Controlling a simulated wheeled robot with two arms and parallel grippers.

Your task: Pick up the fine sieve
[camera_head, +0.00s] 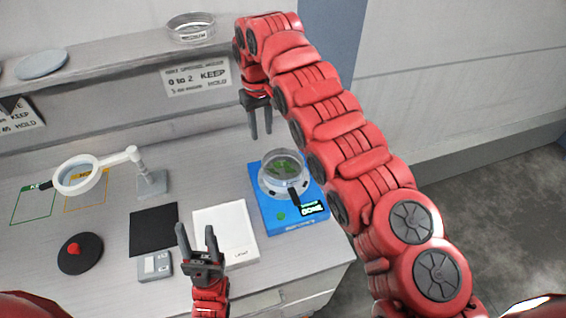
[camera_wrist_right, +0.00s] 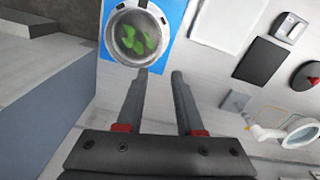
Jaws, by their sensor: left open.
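A round, clear-walled vessel with green leaves in it (camera_head: 284,172) sits on a blue device (camera_head: 262,212), with a short black handle at its front. I cannot tell whether this is the fine sieve. It also shows in the right wrist view (camera_wrist_right: 138,38), just beyond the fingertips. My right gripper (camera_head: 261,136) is open and empty, fingers down, behind and left of the vessel. My left gripper (camera_head: 197,238) is open and empty over the front of the table, by the white tray (camera_head: 240,230).
A magnifier (camera_head: 76,175) on a stand, with a dark handle-like piece beside it, is at left. A black mat (camera_head: 154,230), a small grey box (camera_head: 155,265) and a black disc with a red knob (camera_head: 80,254) lie nearby. A clear dish (camera_head: 190,27) stands on the shelf.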

